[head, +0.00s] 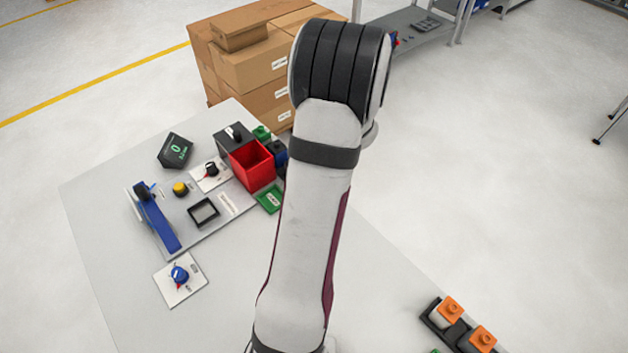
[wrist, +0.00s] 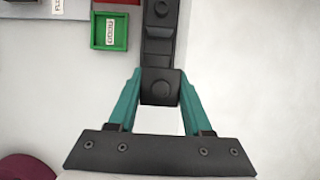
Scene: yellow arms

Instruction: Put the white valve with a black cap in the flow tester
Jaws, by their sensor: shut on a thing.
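In the head view my arm hides the gripper and the cap. The flow tester is on the table at left, with a grey base plate (head: 232,207), a blue lever arm (head: 157,220) and a small black square frame (head: 203,212).
A red bin (head: 252,165) and a green tray (head: 270,199) stand at the plate's right; the tray also shows in the wrist view (wrist: 97,30). A display (head: 175,150) is behind. A black rack (head: 452,332) with orange-capped valves is at lower right.

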